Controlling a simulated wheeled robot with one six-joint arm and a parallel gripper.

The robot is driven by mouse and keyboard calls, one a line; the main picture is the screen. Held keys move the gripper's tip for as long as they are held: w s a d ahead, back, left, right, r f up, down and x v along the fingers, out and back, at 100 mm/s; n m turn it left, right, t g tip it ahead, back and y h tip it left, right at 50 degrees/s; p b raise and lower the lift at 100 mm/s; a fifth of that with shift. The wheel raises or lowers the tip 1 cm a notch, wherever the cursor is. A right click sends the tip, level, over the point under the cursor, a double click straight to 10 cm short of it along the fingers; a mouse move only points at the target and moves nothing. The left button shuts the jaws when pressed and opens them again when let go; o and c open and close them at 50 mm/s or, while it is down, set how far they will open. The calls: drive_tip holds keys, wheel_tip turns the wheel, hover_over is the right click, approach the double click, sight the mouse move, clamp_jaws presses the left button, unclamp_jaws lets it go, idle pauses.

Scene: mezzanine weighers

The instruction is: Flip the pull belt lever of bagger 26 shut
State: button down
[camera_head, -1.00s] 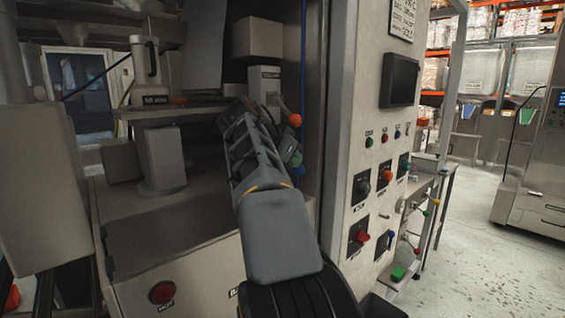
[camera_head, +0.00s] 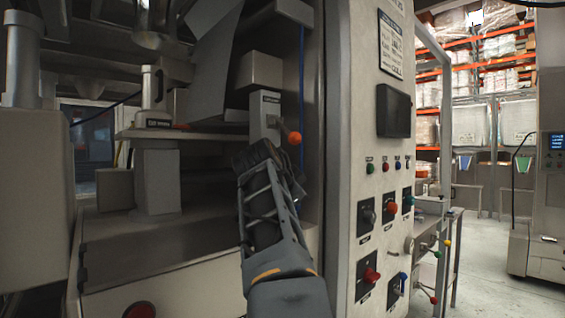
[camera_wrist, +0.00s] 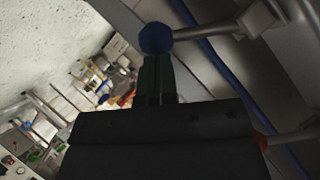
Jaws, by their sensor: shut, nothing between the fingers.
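A lever with an orange knob (camera_head: 294,138) sticks out from a pale labelled block (camera_head: 265,115) inside the machine bay; its label is too small to read. In the wrist view a lever with a blue ball knob (camera_wrist: 155,38) has a grey rod running right to a bracket. My gripper (camera_head: 258,153) is in the bay, below and left of the orange knob in the head view. In the wrist view its green fingers (camera_wrist: 157,75) are together and empty, their tips right at the blue knob; I cannot tell if they touch. I cannot tell which lever is the pull belt one.
A control panel (camera_head: 380,150) with knobs, switches and a dark screen (camera_head: 394,110) stands close right of my arm. A blue hose (camera_wrist: 205,50) runs behind the blue knob.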

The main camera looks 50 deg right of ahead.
drive_tip(key=shift+f, duration=0.1)
idle(0.4)
drive_tip(key=r+p+v, duration=0.1)
drive_tip(key=v, duration=0.5)
drive_tip(key=s+d+r+p+v, duration=0.1)
drive_tip(key=p+v, duration=0.1)
drive_tip(key=v, duration=0.5)
drive_tip(key=shift+d, duration=0.3)
